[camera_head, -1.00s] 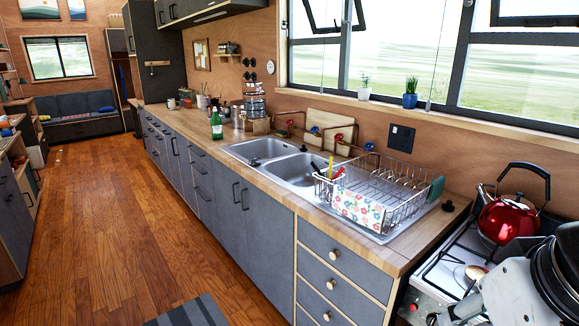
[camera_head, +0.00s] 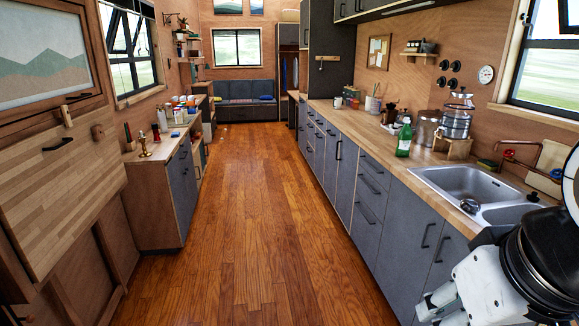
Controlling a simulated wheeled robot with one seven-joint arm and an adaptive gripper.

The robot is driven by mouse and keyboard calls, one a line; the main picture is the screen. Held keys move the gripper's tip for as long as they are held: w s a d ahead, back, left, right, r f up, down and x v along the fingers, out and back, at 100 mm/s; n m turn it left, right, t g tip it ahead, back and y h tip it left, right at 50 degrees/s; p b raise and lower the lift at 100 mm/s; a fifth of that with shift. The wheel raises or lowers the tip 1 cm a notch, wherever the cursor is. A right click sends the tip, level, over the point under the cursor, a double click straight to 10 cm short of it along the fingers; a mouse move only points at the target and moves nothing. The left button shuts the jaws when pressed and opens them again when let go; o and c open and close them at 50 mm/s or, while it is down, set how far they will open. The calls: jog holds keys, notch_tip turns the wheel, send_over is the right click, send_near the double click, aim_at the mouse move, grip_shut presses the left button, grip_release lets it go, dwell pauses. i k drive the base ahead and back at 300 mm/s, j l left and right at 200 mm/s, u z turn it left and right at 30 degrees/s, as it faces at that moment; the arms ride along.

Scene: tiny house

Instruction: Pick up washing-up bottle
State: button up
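A green bottle (camera_head: 404,137) with a pale label stands upright on the wooden counter (camera_head: 366,125), just left of the sink. It is the only thing I can pick out as the washing-up bottle; its label is too small to read. My arm, white and black, fills the lower right corner. What may be my gripper (camera_head: 437,304) shows at its lower left end, well in front of the bottle and apart from it. Its fingers are not clear enough to tell whether they are open or shut.
The double sink (camera_head: 468,186) is right of the bottle. A metal canister (camera_head: 426,127) and a stand with glass jars (camera_head: 456,122) are close behind it. The wooden floor (camera_head: 240,220) is clear between the counter and a left cabinet (camera_head: 165,190) bearing several small items.

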aim_at(404, 135)
jog(key=i, duration=1.9)
jog(key=i+j+z, duration=0.2)
jog(key=i, duration=0.3)
jog(key=i+j+z, duration=0.2)
jog(key=i, duration=0.3)
jog(key=i+j+z, duration=0.15)
jog(key=i, duration=0.3)
jog(key=i+j+z, duration=0.2)
jog(key=i+j, duration=0.25)
